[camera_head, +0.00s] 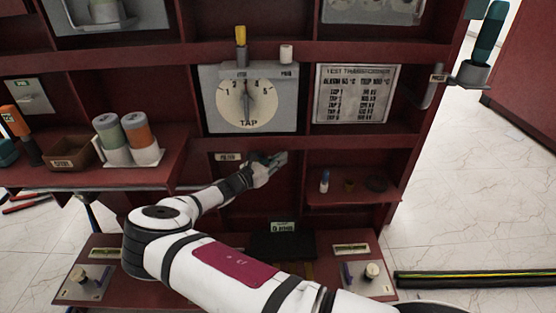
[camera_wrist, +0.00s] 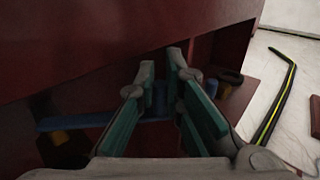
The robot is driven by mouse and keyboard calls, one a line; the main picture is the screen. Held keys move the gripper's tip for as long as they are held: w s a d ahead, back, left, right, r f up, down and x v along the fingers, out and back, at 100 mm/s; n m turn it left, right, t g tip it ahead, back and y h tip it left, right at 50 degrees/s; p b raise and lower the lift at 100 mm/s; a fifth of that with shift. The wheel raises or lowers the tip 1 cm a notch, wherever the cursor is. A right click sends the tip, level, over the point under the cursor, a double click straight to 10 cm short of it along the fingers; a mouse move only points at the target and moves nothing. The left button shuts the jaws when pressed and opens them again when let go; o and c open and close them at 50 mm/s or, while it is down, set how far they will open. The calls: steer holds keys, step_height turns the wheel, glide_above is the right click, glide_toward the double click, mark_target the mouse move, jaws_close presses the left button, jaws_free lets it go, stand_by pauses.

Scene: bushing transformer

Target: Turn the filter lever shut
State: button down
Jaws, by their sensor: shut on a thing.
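My gripper (camera_head: 268,163) is in the bay below the tap dial, just right of a small label plate (camera_head: 228,157) too small to read surely. The wrist view shows its green-padded fingers (camera_wrist: 162,75) pointing into the cabinet. A blue bar, seemingly the filter lever (camera_wrist: 85,121), runs sideways from the left to between the fingers, and the gripper is shut on it. A brass-coloured part (camera_wrist: 60,138) shows at the bar's left end. In the head view my gripper and arm hide the lever.
The tap dial panel (camera_head: 247,98) is above my gripper. A shelf (camera_head: 350,197) at right bears a small bottle (camera_head: 324,181) and dark rings (camera_head: 376,184). Cabinet dividers surround the bay closely. A black-and-yellow striped bar (camera_head: 470,279) lies on the floor at right.

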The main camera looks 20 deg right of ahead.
steer(key=c, duration=1.7)
jaws_free()
steer(key=v, duration=1.2)
